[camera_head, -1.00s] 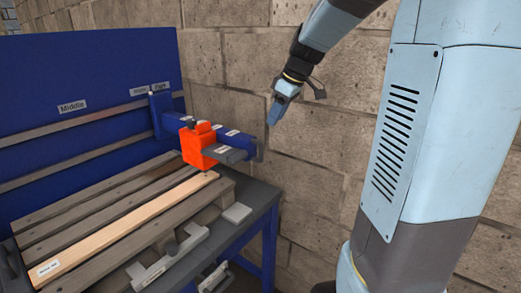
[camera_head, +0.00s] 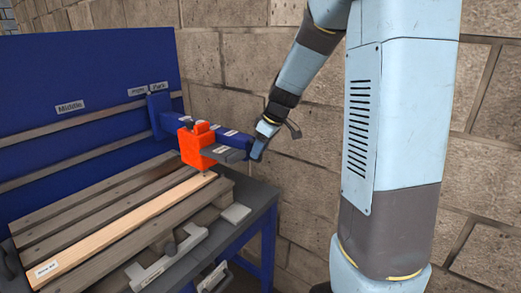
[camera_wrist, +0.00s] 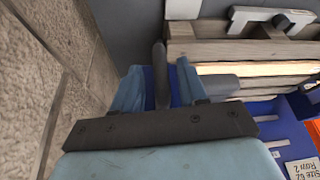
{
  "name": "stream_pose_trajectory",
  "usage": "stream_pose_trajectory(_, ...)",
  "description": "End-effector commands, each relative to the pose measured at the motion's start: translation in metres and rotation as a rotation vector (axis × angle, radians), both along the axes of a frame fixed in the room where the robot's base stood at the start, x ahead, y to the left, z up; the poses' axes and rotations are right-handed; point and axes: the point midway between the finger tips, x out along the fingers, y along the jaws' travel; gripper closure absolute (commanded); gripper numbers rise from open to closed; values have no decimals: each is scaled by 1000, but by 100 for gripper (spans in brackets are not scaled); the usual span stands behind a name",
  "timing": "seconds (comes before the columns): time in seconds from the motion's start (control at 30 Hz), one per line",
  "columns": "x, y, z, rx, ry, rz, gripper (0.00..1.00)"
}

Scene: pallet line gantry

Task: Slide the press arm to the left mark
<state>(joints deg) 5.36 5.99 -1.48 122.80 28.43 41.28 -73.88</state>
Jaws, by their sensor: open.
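The press arm (camera_head: 222,135) is a blue beam reaching out from the blue back panel, with an orange press head (camera_head: 196,146) on it. It stands at the right end of the panel, near the "Park" label (camera_head: 159,86). My gripper (camera_head: 257,150) is at the beam's front end. In the wrist view my gripper (camera_wrist: 160,85) is open, with its fingers on either side of a grey upright bar (camera_wrist: 159,75). I cannot tell whether either finger touches the bar. I see no left mark; a "Middle" label (camera_head: 70,107) is on the panel.
A slatted wooden pallet (camera_head: 85,218) with one paler board lies on the bench under the press arm. Grey clamp-like parts (camera_head: 165,262) sit along the bench's front edge. A stone block wall (camera_head: 230,75) stands close behind and right of the bench.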

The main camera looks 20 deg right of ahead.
Motion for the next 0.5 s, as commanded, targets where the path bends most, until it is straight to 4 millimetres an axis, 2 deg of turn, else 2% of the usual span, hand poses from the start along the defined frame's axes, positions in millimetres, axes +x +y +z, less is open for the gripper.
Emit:
stream_pose_trajectory(0.37,1,2,-6,0,0,1,58)
stream_pose_trajectory(0.5,1,3,-6,0,0,1,68)
